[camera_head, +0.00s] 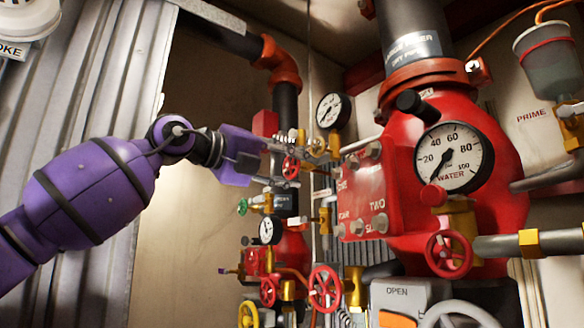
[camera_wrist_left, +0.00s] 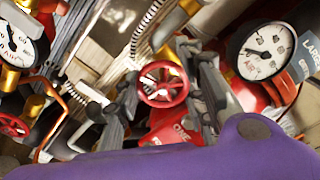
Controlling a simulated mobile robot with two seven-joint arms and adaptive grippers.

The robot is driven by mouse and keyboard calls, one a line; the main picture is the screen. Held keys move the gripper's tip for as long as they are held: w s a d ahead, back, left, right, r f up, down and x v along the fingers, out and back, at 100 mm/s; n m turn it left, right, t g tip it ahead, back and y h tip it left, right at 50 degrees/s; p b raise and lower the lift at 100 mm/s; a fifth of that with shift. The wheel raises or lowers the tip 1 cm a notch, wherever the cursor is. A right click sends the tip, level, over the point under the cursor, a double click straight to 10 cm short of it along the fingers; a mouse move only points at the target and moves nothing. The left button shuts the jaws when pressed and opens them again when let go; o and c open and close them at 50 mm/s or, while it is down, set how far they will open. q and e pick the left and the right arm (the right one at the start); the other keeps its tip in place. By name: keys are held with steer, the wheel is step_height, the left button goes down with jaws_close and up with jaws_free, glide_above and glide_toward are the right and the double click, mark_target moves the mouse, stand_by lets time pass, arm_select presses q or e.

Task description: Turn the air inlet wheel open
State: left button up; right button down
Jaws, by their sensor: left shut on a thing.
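A small red spoked handwheel (camera_head: 290,165) sits on a brass fitting near the middle of the head view. It also shows at the centre of the left wrist view (camera_wrist_left: 163,84). No label on it is readable, so I cannot confirm it is the air inlet wheel. My left gripper (camera_head: 286,164) reaches in from the left with its grey fingers around this wheel, one on each side. In the left wrist view my fingers (camera_wrist_left: 165,88) flank the rim, shut on the wheel. My right gripper is not in view.
A white gauge (camera_head: 333,111) stands just above right of the wheel. The big red valve body (camera_head: 465,205) with a WATER gauge (camera_head: 454,157) fills the right. More handwheels, red (camera_head: 325,288) and yellow (camera_head: 248,315), are below. Bare wall (camera_head: 190,200) lies behind my arm.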

arm_select(q)
steer(key=shift+a+r, duration=0.15)
steer(key=shift+r, duration=0.1)
steer(key=o, duration=1)
steer(key=shift+o, duration=0.6)
steer(key=shift+w+f, duration=0.15)
steer(key=shift+f, duration=0.1)
steer(key=v, duration=1.2)
